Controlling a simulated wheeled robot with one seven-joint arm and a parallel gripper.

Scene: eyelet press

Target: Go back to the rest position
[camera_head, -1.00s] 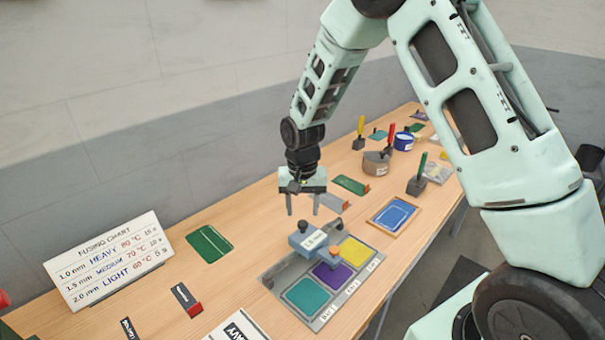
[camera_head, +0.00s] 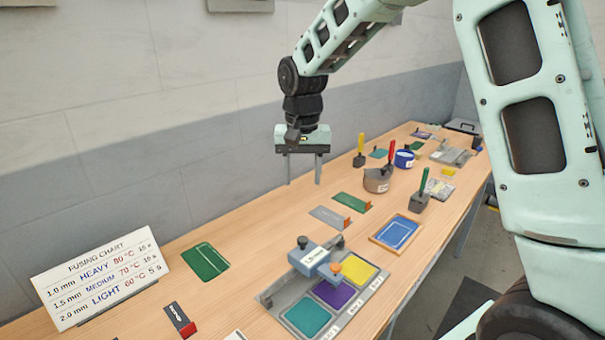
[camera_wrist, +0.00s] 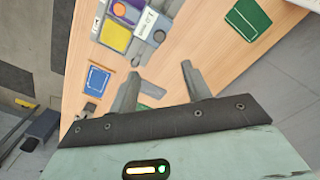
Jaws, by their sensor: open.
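My gripper (camera_head: 303,170) is open and empty. In the head view it hangs high above the far side of the wooden table, its two fingers pointing down. The press tray (camera_head: 327,299), with teal, purple and yellow pads and a blue-grey block (camera_head: 309,256) labelled 1.5 mm, stands below and nearer. The block also shows in the wrist view (camera_wrist: 152,24). Nothing touches the gripper.
A fusing chart (camera_head: 100,280) stands at the left. The air around the gripper is clear.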

